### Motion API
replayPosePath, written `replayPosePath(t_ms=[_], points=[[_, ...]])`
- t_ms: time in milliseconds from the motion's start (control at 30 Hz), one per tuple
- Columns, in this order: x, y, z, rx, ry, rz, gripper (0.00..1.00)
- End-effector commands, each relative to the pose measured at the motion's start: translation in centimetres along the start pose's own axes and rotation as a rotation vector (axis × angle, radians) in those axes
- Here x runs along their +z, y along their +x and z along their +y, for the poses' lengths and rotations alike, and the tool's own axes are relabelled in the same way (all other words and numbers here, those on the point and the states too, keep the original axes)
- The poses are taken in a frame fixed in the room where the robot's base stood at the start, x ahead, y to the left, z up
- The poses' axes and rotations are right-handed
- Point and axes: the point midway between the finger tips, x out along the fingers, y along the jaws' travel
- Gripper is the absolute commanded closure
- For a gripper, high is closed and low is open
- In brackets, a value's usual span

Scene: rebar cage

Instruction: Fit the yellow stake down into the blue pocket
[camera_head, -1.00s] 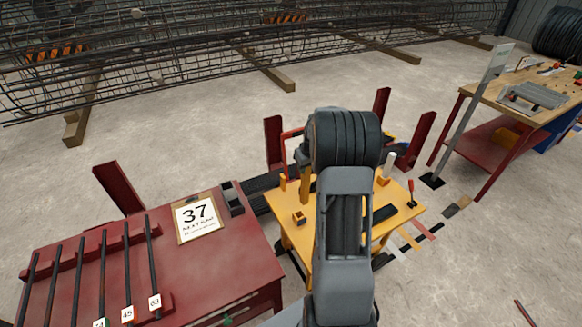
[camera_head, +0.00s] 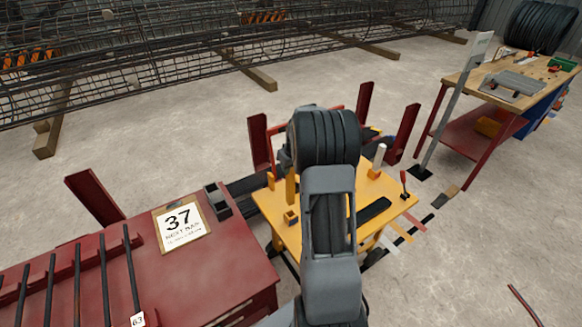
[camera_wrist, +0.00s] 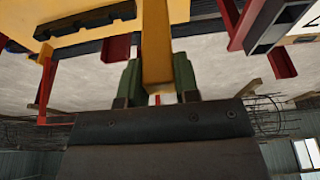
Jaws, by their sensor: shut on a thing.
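The yellow stake (camera_wrist: 157,45) is held between the green fingers of my gripper (camera_wrist: 158,84) in the wrist view. In the head view part of the stake (camera_head: 290,187) hangs below my wrist, over the back left of the yellow cart top. My arm hides the gripper there. A small patch of blue (camera_head: 371,134) shows behind the cart, right of my wrist. I cannot tell whether it is the blue pocket, and no pocket opening is visible.
The yellow cart (camera_head: 268,205) carries a small orange hollow block (camera_head: 291,218), a white cylinder (camera_head: 379,157) and a red-handled tool (camera_head: 404,184). Red posts (camera_head: 364,108) stand behind it. A red table (camera_head: 215,262) is left, a workbench (camera_head: 470,85) right.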

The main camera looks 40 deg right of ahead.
Motion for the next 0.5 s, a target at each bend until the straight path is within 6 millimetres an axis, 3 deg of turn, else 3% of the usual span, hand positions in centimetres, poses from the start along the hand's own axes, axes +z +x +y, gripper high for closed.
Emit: replayPosePath(t_ms=[167,500], points=[[0.1,0.0,0.1,0.001,0.001,0.002,1.00],[0.8,2.3,0.1,0.001,0.002,0.002,1.00]])
